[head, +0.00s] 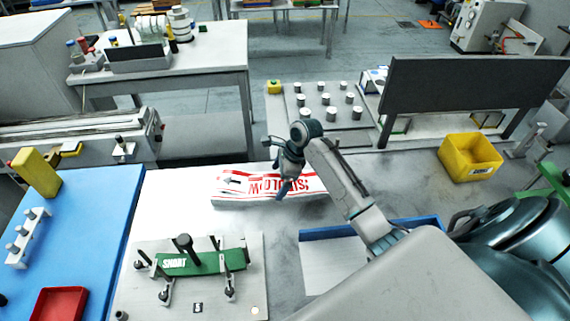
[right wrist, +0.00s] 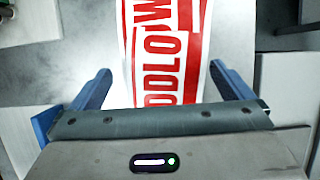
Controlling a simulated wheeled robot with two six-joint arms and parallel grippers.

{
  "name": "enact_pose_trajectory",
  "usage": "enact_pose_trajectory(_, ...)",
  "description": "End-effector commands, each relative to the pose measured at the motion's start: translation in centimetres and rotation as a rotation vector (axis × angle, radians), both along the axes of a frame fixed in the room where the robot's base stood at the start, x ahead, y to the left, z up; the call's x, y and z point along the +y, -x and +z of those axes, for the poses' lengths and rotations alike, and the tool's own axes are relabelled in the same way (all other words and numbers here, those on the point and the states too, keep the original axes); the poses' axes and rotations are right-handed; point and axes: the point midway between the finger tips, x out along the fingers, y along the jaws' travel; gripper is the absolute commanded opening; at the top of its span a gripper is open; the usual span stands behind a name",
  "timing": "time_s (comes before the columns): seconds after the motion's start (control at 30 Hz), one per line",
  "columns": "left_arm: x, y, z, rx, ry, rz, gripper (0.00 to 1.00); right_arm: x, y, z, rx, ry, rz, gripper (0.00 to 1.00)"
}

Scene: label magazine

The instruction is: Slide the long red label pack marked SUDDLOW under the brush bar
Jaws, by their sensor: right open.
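My right gripper (head: 285,187) is over the pack's middle. In the right wrist view, the pack (right wrist: 160,45) runs between the open fingers of my right gripper (right wrist: 160,68), with a gap at both sides. I cannot tell whether the fingers touch the table. My left gripper is not in view. I cannot pick out the brush bar with certainty.
A pale fixture plate (head: 130,295) with posts and a green pack (head: 205,263) marked SHORT stands at front left. A blue mat (head: 85,220) lies left of it. A blue-edged tray (head: 325,234), a yellow bin (head: 470,155) and a dark panel (head: 470,90) are to the right.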

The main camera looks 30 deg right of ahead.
Motion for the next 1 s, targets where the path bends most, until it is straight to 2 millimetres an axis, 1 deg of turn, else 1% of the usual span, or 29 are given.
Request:
enact_pose_trajectory(0.03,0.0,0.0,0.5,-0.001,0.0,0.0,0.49,0.4,-0.1,-0.6,0.004,-0.002,0.0,1.0)
enact_pose_trajectory(0.1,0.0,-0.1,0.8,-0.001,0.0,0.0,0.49,0.8,-0.2,-1.6,0.004,-0.002,0.001,1.0)
enact_pose_trajectory(0.3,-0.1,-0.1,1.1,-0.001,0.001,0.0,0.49,1.3,-0.6,-3.4,0.001,0.0,0.0,1.0)
enact_pose_trajectory(0.43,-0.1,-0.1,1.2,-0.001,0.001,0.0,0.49,1.4,-0.7,-3.8,0.001,0.0,0.0,1.0)
enact_pose_trajectory(0.63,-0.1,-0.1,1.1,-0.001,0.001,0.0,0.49,1.4,-0.7,-3.9,0.0,0.001,0.0,1.0)
enact_pose_trajectory(0.67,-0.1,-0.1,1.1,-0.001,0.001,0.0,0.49,1.4,-0.7,-3.9,0.0,0.001,0.0,0.98)
enact_pose_trajectory(0.7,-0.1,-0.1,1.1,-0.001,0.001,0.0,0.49,1.4,-0.7,-3.9,0.0,0.001,0.0,0.9)
enact_pose_trajectory(0.77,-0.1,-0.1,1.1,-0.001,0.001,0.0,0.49,1.4,-0.7,-3.9,0.0,0.001,0.0,0.78)
enact_pose_trajectory(0.8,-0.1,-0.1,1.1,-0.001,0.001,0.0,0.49,1.4,-0.7,-3.9,0.0,0.001,0.0,0.71)
enact_pose_trajectory(0.93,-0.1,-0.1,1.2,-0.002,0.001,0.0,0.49,1.4,-0.7,-3.8,0.0,0.001,0.0,0.45)
enact_pose_trajectory(1.0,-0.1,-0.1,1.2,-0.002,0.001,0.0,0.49,1.4,-0.7,-3.7,-0.002,0.001,0.001,0.45)
